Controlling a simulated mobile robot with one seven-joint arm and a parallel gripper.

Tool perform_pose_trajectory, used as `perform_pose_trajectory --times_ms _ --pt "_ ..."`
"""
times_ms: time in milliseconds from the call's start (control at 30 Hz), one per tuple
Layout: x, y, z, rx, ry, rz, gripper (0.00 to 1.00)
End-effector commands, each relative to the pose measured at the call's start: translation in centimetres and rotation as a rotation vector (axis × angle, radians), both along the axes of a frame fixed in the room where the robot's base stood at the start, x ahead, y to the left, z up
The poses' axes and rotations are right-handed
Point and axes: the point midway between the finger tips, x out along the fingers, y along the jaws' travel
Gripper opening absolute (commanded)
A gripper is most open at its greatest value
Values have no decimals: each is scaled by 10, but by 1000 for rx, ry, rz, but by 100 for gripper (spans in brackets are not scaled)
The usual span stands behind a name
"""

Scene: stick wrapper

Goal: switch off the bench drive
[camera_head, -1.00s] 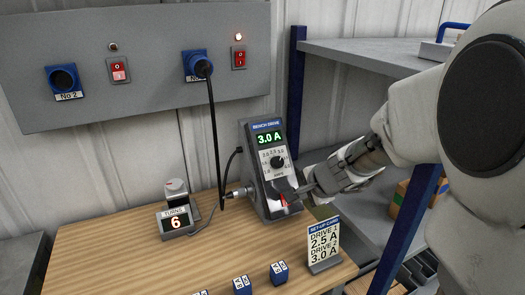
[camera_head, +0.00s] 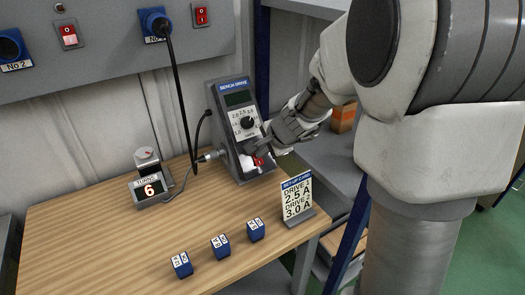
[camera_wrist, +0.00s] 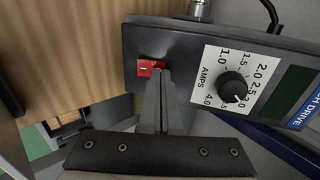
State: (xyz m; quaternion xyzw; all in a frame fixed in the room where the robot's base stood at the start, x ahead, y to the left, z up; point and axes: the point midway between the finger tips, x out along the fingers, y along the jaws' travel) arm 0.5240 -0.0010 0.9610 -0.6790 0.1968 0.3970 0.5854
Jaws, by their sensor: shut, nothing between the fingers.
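The bench drive (camera_head: 238,125) is a grey sloped box with a blue header on the wooden bench. Its display (camera_head: 238,98) is dark, and it is also blank in the wrist view (camera_wrist: 290,92). Its dial (camera_head: 246,122) is an amps knob, seen in the wrist view (camera_wrist: 233,87) too. A red rocker switch (camera_wrist: 149,67) sits at the lower end of the drive's face. My gripper (camera_wrist: 163,72) is shut and empty. Its fingertips are at the right edge of the switch in the wrist view and hide part of it; I cannot tell if they touch.
A turns counter (camera_head: 149,188) reads 6. A set-up card (camera_head: 297,196) and several blue blocks (camera_head: 220,246) stand toward the bench's front. A plug with a black cable sits in the wall socket (camera_head: 153,24) at right. A shelf (camera_head: 325,165) stands right of the bench.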

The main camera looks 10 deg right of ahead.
Motion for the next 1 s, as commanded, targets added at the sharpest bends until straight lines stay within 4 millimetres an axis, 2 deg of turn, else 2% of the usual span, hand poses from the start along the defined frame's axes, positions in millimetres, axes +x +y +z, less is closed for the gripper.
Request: perform_pose_trajectory --times_ms 467,1000 --pt "0 0 16 0 -1 1 0" --pt "0 -1 20 0 -1 1 0"
